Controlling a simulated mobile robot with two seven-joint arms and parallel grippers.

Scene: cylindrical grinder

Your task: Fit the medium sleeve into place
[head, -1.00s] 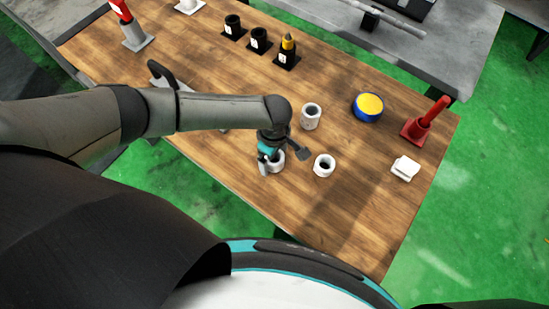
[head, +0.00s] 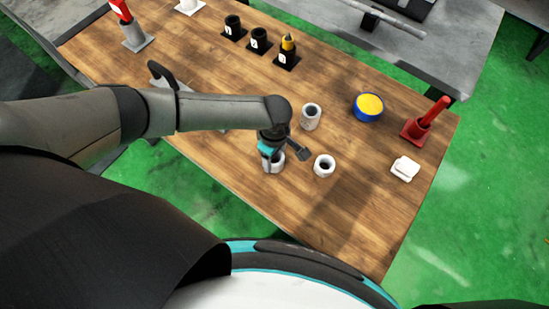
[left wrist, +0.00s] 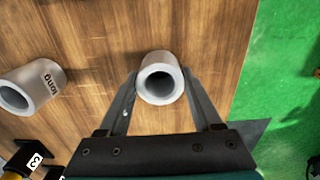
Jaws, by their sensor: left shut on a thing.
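My left gripper (head: 273,163) is shut on a white sleeve (left wrist: 160,84), one finger on each side of it. The sleeve stands upright at the table's near edge, its open bore facing the wrist camera; its label is hidden, so its size name is not readable. A white sleeve marked "long" (left wrist: 35,85) stands apart from it; it also shows in the head view (head: 311,117). Another white sleeve (head: 324,166) stands to the right of the gripper and looks shorter. My right gripper is not in view.
Three black stands (head: 234,28), (head: 259,41), (head: 287,57) stand at the back, the last with a yellow-tipped post (head: 288,41). A blue-yellow round tin (head: 368,107), a red post on a base (head: 427,120) and a white block (head: 405,168) are at right. The table's front right is clear.

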